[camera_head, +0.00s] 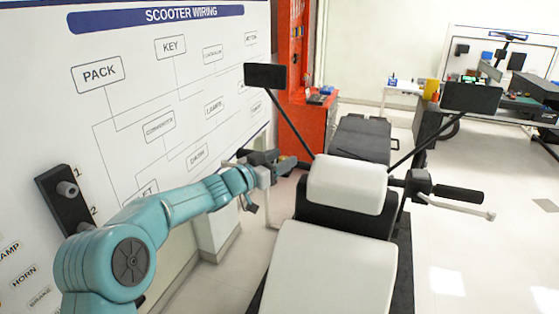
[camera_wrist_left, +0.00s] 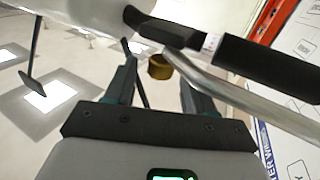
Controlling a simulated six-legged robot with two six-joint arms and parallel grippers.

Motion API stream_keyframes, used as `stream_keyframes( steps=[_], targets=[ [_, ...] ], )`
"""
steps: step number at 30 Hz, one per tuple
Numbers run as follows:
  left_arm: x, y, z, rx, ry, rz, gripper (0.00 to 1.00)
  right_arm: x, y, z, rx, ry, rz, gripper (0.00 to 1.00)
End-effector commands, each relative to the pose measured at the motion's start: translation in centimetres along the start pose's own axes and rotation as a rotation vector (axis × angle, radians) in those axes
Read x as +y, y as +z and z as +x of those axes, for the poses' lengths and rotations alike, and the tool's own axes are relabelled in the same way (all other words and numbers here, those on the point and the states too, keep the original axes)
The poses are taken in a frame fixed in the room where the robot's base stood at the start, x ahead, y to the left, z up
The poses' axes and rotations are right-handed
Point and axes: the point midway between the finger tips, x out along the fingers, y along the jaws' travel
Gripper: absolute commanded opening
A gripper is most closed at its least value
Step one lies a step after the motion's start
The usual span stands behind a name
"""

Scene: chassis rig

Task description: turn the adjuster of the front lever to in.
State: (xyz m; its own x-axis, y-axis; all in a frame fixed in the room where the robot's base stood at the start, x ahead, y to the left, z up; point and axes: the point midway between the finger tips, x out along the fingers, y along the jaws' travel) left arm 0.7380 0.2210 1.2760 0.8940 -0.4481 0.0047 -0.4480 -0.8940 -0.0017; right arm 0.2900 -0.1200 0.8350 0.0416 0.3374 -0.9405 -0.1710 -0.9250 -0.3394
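A brass-coloured adjuster (camera_wrist_left: 160,67) shows in the left wrist view, beside the inner end of a silver lever (camera_wrist_left: 235,97). A black handlebar grip (camera_wrist_left: 268,66) runs alongside the lever. My left gripper (camera_wrist_left: 158,86) is open, with one finger on each side of the adjuster near the fingertips; I cannot tell whether they touch it. In the head view my left gripper (camera_head: 272,174) is at the left handlebar, and the adjuster cannot be made out there. Which way the adjuster is set cannot be read. My right gripper is not in view.
Mirrors stand on stalks at left (camera_head: 265,76) and right (camera_head: 471,97). A wiring board (camera_head: 150,90) is close on the left.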

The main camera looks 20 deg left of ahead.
Motion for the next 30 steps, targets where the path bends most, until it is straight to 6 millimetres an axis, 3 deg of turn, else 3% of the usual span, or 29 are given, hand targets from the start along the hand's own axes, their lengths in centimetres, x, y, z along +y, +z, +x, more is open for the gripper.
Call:
stream_keyframes(
  steps=[7, 11, 24, 30],
  targets=[
    [0.0, 0.2, -0.2, -0.003, 0.0, -0.001, 0.54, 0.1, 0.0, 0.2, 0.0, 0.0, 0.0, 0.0],
    [-0.1, 0.5, -1.8, -0.003, -0.001, -0.002, 0.54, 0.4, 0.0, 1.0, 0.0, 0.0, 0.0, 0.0],
    [-0.1, 0.3, -12.8, -0.002, -0.004, 0.001, 0.54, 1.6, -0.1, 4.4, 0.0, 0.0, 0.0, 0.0],
    [-0.1, 0.2, -15.7, -0.002, -0.002, 0.0, 0.54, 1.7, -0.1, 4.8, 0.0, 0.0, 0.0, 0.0]
  ],
)
